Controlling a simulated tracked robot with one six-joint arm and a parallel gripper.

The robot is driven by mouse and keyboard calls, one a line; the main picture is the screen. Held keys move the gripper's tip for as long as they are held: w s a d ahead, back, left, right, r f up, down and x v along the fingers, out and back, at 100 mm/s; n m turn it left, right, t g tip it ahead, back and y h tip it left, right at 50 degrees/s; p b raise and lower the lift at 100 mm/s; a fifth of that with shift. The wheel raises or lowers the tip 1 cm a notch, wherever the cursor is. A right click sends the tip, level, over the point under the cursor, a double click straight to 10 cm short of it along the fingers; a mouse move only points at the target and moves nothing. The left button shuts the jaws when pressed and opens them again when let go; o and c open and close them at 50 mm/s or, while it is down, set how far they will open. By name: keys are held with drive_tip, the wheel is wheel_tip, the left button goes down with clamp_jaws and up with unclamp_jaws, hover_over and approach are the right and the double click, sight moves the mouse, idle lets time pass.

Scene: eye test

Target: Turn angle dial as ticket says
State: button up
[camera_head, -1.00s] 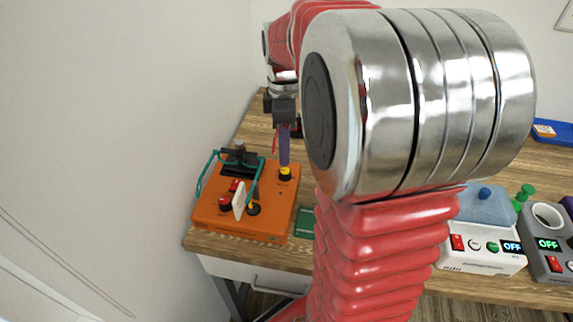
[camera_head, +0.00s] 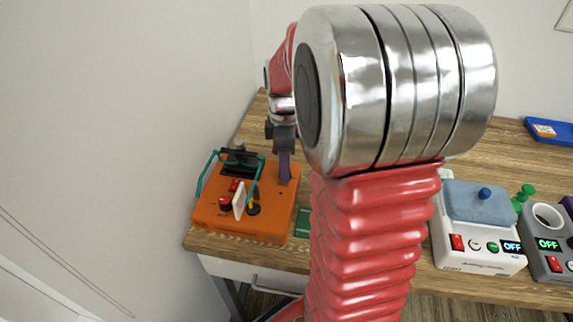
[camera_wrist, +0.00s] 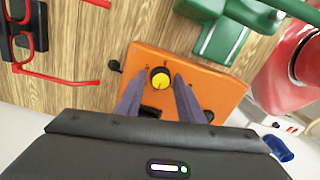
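An orange box (camera_head: 255,228) sits at the table's left end in the head view; its top also shows in the wrist view (camera_wrist: 215,85). A yellow dial (camera_wrist: 160,79) in a black ring is on its top. My gripper (camera_wrist: 158,80) points down with its two purple fingers apart, one on each side of this dial; I cannot tell whether they touch it. In the head view my gripper (camera_head: 284,182) hides that dial.
A white device (camera_head: 475,258) and a grey one (camera_head: 549,262), both showing OFF, stand at right. A blue tray (camera_head: 548,131) lies behind. My arm hides the table's middle.

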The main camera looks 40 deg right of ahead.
drive_tip(key=c, duration=0.7)
drive_tip(key=shift+d, duration=0.2)
drive_tip(key=shift+c, duration=0.3)
drive_tip(key=shift+a, duration=0.1)
drive_tip(key=shift+m, duration=0.5)
drive_tip(key=m, duration=0.2)
drive_tip(key=shift+m, duration=0.4)
drive_tip(key=m, duration=0.5)
drive_tip(key=shift+m, duration=0.3)
drive_tip(key=shift+w+r, duration=0.1)
